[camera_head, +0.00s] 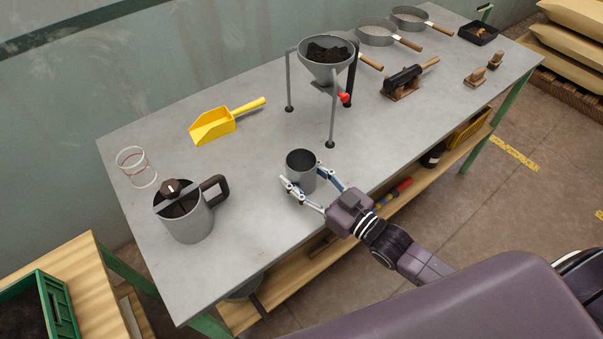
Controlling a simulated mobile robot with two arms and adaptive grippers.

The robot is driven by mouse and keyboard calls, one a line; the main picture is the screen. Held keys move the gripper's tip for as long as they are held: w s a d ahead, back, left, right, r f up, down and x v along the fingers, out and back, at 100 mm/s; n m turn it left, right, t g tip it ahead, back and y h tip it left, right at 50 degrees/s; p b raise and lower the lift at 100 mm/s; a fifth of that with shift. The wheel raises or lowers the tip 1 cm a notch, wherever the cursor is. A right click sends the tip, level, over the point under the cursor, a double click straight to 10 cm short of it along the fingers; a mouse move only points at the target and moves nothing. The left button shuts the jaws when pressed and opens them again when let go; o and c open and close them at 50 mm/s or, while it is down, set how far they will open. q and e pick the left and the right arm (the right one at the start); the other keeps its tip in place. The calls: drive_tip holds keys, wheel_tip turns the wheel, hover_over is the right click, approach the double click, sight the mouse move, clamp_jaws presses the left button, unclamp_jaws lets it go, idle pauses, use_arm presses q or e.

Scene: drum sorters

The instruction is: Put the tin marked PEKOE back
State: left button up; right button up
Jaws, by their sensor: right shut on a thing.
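A grey open-topped tin (302,176) is at the front edge of the metal bench, in the middle of the head view. My right gripper (307,184) comes from the lower right with its fingers around the tin's sides and is shut on it. The tin looks upright and dark inside. I cannot tell whether its bottom touches the bench. No PEKOE lettering shows on the side facing me. My left gripper is not in view.
A steel jug (187,221), a glass (137,168) and a yellow scoop (214,126) stand to the left on the bench (250,215). A funnel on legs (326,68) stands behind the tin. Sieves (376,35) and tools lie further right. A lower shelf (285,280) runs beneath.

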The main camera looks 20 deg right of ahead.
drive_tip(key=shift+f, duration=0.15)
drive_tip(key=o, duration=1.2)
drive_tip(key=shift+r, duration=0.2)
drive_tip(key=shift+s+d+f, duration=0.1)
drive_tip(key=shift+s+d, duration=0.05)
drive_tip(key=shift+s, duration=0.1)
drive_tip(key=v, duration=1)
drive_tip(key=shift+s+b, duration=0.1)
drive_tip(key=shift+b, duration=0.25)
drive_tip(key=shift+s+d, duration=0.3)
drive_tip(key=shift+s, duration=0.3)
